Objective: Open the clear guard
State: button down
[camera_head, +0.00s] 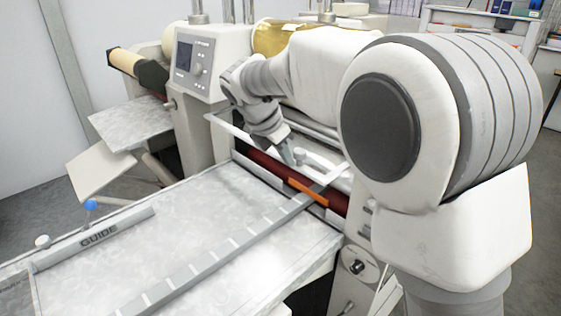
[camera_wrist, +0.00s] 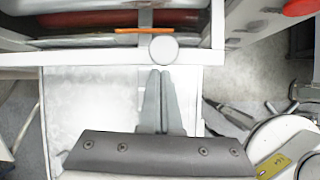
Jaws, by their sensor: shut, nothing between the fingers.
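The clear guard has a white frame bar (camera_wrist: 95,58) that runs across the wrist view, with the rollers seen behind it. In the head view its white edge (camera_head: 222,122) shows in front of the rollers, and the guard looks lowered. A round pale knob (camera_wrist: 163,49) is on the bar; it also shows in the head view (camera_head: 300,155). My gripper (camera_wrist: 160,73) is shut and empty, its fingertips just below the knob in the wrist view. In the head view my gripper (camera_head: 288,158) is beside the knob; I cannot tell whether they touch. My arm hides much of the guard's right side.
A dark red roller (camera_head: 265,165) and an orange strip (camera_head: 308,192) lie by the guard. The feed table (camera_head: 240,255) carries a ruler bar (camera_head: 225,258) and a guide (camera_head: 98,238) with a blue knob. A control box (camera_head: 200,62) stands left. A red button (camera_wrist: 299,7) is at right.

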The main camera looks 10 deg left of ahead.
jog(key=shift+r, duration=0.15)
jog(key=r+p, duration=0.2)
jog(key=p, duration=0.1)
jog(key=r+p, duration=0.1)
jog(key=shift+w+d+r+p, duration=0.25)
jog(key=shift+w+d+p, duration=0.05)
jog(key=shift+w+p, duration=0.1)
jog(key=r+p, duration=0.1)
jog(key=w+d+r+p, duration=0.1)
jog(key=p, duration=0.1)
jog(key=shift+a+f, duration=0.1)
jog(key=shift+f, duration=0.05)
